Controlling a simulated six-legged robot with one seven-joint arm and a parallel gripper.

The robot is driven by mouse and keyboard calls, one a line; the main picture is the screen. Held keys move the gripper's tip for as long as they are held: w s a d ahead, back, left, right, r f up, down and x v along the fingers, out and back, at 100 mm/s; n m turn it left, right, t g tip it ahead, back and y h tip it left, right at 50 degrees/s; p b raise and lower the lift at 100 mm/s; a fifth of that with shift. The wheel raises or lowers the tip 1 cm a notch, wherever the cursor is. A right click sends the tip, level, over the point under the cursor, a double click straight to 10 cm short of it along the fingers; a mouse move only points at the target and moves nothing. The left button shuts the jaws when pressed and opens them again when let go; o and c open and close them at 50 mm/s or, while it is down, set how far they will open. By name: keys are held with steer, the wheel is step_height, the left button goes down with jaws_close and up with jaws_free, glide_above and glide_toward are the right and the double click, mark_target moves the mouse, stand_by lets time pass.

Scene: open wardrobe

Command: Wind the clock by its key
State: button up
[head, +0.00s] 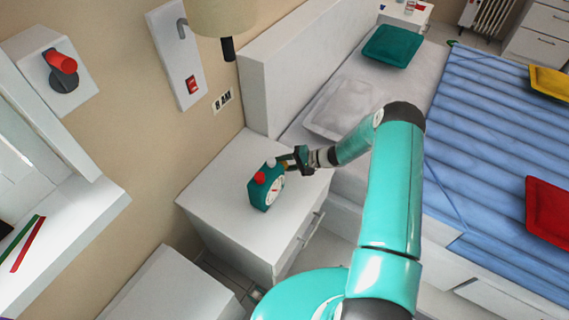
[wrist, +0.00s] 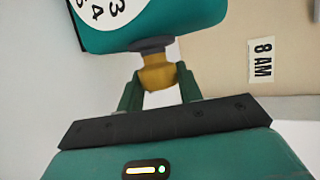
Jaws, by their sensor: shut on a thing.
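The clock (head: 262,191) is a teal box with a white round dial and a red knob on top. It stands on the white nightstand in the head view. In the wrist view the clock (wrist: 175,33) fills the top, with part of its numbered dial showing. Its brass-coloured key (wrist: 157,74) sticks out from a dark collar on the clock's side. My gripper (wrist: 160,88) is shut on the key, one green finger on each side of it. In the head view my gripper (head: 290,162) is at the clock's right side, and the key is mostly hidden.
The white nightstand (head: 213,188) has bare top around the clock. A sign reading "8 AM" (head: 222,101) and a panel with a red switch (head: 191,85) are on the wall behind. A lamp (head: 222,18) hangs above. The bed (head: 480,120) is at the right.

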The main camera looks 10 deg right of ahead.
steer(key=g+h, duration=0.1)
steer(key=m+g+h, duration=0.1)
steer(key=h, duration=0.1)
steer(key=shift+w+a+r+g, duration=0.1)
steer(key=shift+a+g, duration=0.05)
steer(key=shift+g, duration=0.15)
steer(key=m+g+h, duration=0.1)
steer(key=g+h, duration=0.2)
steer(key=h, duration=0.1)
steer(key=m+g+h, duration=0.1)
steer(key=g+h, duration=0.3)
steer(key=m+g+h, duration=0.1)
steer(key=g+h, duration=0.1)
steer(key=g, duration=0.1)
steer(key=shift+h, duration=0.4)
steer(key=shift+g, duration=0.3)
steer(key=o, duration=1)
